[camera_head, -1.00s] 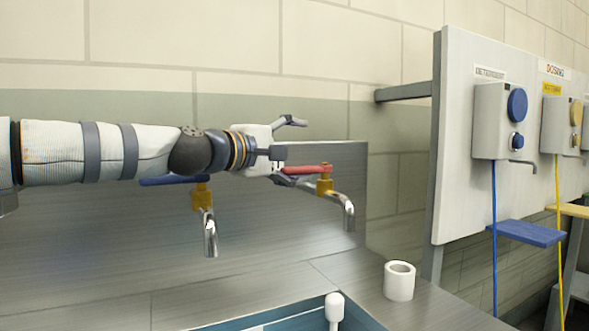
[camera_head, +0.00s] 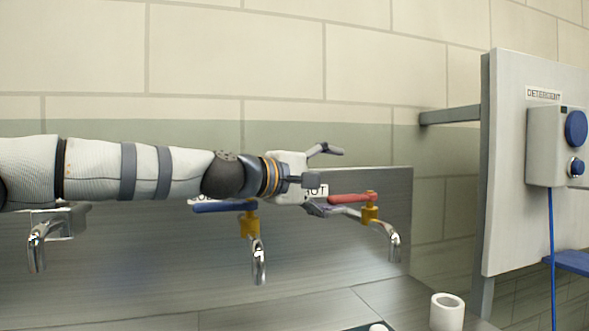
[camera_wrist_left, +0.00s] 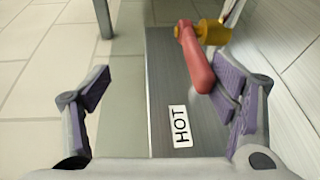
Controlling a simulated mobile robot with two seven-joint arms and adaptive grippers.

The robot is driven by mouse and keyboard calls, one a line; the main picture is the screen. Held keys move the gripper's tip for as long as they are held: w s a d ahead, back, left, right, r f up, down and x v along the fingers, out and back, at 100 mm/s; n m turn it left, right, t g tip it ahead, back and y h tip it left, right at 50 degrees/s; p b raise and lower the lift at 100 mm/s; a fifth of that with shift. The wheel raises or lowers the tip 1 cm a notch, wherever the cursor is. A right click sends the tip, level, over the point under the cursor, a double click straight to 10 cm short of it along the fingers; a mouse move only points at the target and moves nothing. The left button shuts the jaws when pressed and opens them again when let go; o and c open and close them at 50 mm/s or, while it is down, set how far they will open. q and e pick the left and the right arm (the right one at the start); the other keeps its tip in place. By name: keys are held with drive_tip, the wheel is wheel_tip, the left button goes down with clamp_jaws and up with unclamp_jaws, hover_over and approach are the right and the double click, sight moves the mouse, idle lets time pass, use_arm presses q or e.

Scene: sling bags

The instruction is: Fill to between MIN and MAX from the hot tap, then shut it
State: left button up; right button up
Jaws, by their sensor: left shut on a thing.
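The hot tap has a red lever (camera_head: 350,199), a brass body (camera_head: 370,214) and a chrome spout (camera_head: 393,240). No water shows below the spout. My left gripper (camera_head: 322,180) is at the lever's free end. In the left wrist view the red lever (camera_wrist_left: 197,62) lies against the right-hand finger, and the other finger stands well apart from it. A HOT label (camera_wrist_left: 180,127) is on the steel panel beneath. The container with MIN and MAX marks cannot be made out. My right gripper is not in view.
A blue-levered tap (camera_head: 249,224) stands left of the hot tap, and another chrome spout (camera_head: 38,245) is further left. A white cup-like cylinder (camera_head: 447,312) stands on the counter. A panel with a detergent dispenser (camera_head: 548,145) is at the right.

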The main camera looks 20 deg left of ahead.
use_arm(q)
drive_tip(key=shift+o, duration=0.4)
drive_tip(key=shift+t, duration=0.5)
drive_tip(key=r, duration=0.1)
drive_tip(key=s+r, duration=0.1)
drive_tip(key=a+r, duration=0.1)
drive_tip(key=r, duration=0.1)
drive_tip(key=shift+s+r, duration=0.1)
drive_tip(key=shift+s, duration=0.25)
drive_tip(key=shift+s+a+p, duration=0.35)
drive_tip(key=shift+s+p, duration=0.1)
drive_tip(key=shift+s, duration=0.2)
drive_tip(key=shift+c, duration=0.5)
drive_tip(key=v, duration=0.3)
drive_tip(key=shift+s+d+p, duration=0.1)
drive_tip(key=shift+s+p, duration=0.3)
drive_tip(key=shift+s, duration=0.05)
drive_tip(key=c, duration=0.5)
drive_tip(key=shift+g, duration=0.3)
drive_tip(key=s, duration=0.1)
drive_tip(key=s+a+f+p, duration=0.1)
drive_tip(key=s+f, duration=0.1)
drive_tip(key=shift+s+a+f+p, duration=0.1)
drive_tip(key=shift+s+a+p, duration=0.05)
drive_tip(key=shift+a+p, duration=0.25)
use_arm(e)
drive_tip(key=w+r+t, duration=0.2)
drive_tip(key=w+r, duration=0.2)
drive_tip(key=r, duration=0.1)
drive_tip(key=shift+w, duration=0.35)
